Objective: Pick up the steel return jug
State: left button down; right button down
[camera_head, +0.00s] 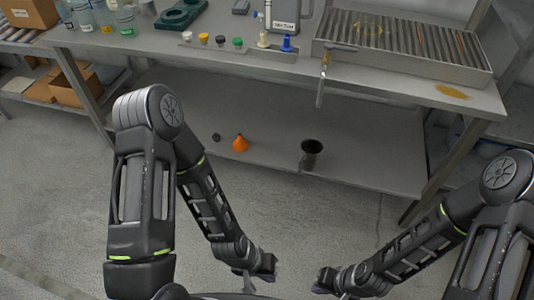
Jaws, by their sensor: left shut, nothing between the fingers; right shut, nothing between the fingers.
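A dark metal jug (311,152), which looks like the steel return jug, stands on the lower shelf of the bench, right of an orange funnel. Its open mouth faces up towards me. My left gripper (258,281) is low at the bottom middle of the view, in front of the shelf and well apart from the jug. It is shut and empty. My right gripper (318,286) is a little to its right, also low, shut and empty. Neither gripper touches anything.
The orange funnel (241,143) and a small dark piece (216,137) lie on the lower shelf (370,150). The bench top above (150,45) carries a slatted drain tray (400,58), a labelled container (284,14) and small coloured bottles. A metal strip hangs over its front edge.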

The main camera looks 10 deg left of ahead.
aim_at(312, 149)
jog(key=i+l+z, duration=0.7)
jog(key=i, duration=0.15)
jog(key=j, duration=0.1)
